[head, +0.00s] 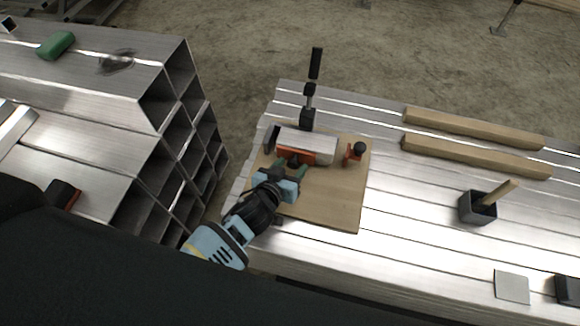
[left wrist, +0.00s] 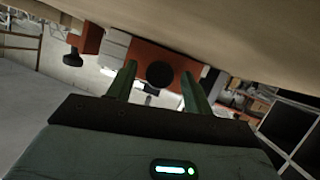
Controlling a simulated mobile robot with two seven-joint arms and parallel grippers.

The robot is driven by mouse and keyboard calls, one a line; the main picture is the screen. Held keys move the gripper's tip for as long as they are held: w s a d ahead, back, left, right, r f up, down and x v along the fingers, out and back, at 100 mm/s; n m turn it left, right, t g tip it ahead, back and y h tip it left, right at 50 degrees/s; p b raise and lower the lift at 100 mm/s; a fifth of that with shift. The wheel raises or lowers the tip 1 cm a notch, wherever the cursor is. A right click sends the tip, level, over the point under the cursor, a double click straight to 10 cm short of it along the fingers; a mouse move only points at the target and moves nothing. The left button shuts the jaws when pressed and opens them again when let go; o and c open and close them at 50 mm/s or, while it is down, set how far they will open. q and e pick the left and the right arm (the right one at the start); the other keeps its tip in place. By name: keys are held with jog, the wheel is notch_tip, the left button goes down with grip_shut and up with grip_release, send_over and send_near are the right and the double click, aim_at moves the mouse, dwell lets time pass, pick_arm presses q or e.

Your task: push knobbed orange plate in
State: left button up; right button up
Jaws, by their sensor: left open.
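An orange plate (head: 312,157) stands against a grey metal block (head: 318,143) on a wooden board. In the left wrist view the orange plate (left wrist: 190,68) faces me, with a round black knob (left wrist: 160,75) near its middle. My left gripper (head: 296,168) is in front of it, and its open green fingers (left wrist: 160,85) stand on either side of the knob. I see no grip on the knob; whether a finger touches the plate, I cannot tell. A second, smaller orange piece with a black ball (head: 359,149) stands to the right on the board. My right gripper is not in view.
The wooden board (head: 335,205) lies on a slatted aluminium bed. A black-handled upright clamp (head: 316,65) rises behind the block. Two wooden bars (head: 470,128) and a dark open box (head: 478,208) lie to the right. Stacked aluminium tubes (head: 90,98) stand left.

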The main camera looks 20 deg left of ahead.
pick_arm(q)
grip_shut()
dwell(0.3)
jog(key=shift+w+r, duration=0.1)
dwell(0.4)
grip_release()
jog(key=shift+w, duration=0.1)
jog(key=shift+p+v, duration=1.05)
jog(key=shift+v, duration=2.9)
